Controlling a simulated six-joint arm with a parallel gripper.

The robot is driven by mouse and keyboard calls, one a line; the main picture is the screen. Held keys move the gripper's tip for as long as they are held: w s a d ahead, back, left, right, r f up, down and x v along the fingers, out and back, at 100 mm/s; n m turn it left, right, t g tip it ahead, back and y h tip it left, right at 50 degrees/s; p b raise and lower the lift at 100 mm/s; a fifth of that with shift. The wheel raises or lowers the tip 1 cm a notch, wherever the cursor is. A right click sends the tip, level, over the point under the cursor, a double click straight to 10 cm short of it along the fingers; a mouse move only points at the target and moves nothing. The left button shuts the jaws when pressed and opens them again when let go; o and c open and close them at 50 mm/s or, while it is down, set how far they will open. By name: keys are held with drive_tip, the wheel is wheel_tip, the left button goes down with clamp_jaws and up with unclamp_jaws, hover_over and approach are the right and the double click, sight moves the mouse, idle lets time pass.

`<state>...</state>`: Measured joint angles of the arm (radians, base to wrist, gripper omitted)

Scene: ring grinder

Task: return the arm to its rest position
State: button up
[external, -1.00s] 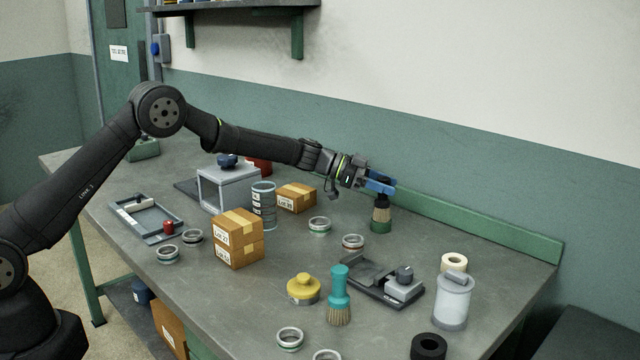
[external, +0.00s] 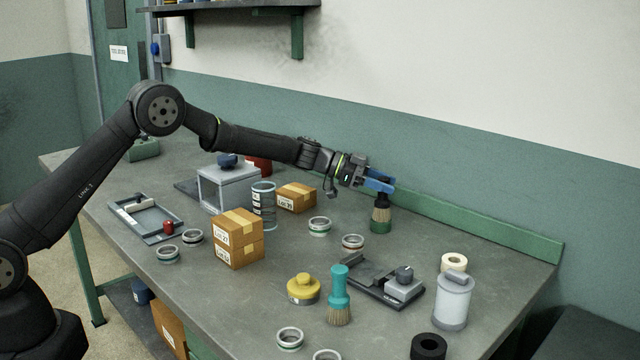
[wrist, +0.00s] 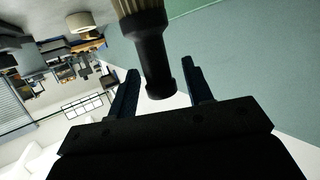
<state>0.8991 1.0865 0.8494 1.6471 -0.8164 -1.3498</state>
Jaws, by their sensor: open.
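My gripper (external: 379,183) is at the back right of the bench, above a dark-handled brush (external: 381,214). The brush stands upright with tan bristles above a green base. In the wrist view, my two fingers (wrist: 160,70) are apart, one on each side of the end of the dark brush handle (wrist: 152,55). A gap shows on both sides of the handle. My arm reaches out from the left over the bench.
A green ledge (external: 480,226) and wall lie behind the gripper. A shelf (external: 240,6) hangs above. Several rings lie about.

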drive_tip(key=v, duration=1.2)
drive_tip(key=x, duration=1.2)
wheel_tip(320, 180, up, 4)
drive_tip(key=shift+r, duration=0.25)
drive_tip(key=s+r, duration=0.7)
drive_tip(key=s, duration=0.5)
drive_tip(key=s+d+f+n+t, duration=0.1)
drive_tip(key=s+d+f, duration=0.1)
drive_tip(key=s, duration=0.5)
drive_tip(key=s+d+f+n+t, duration=0.1)
drive_tip(key=s+f+t, duration=0.1)
drive_tip(key=s, duration=0.4)
drive_tip(key=w+d+f, duration=0.2)
drive_tip(key=w+f, duration=0.4)
drive_tip(key=w, duration=0.3)
drive_tip(key=shift+w+d, duration=0.25)
drive_tip(key=shift+w, duration=0.1)
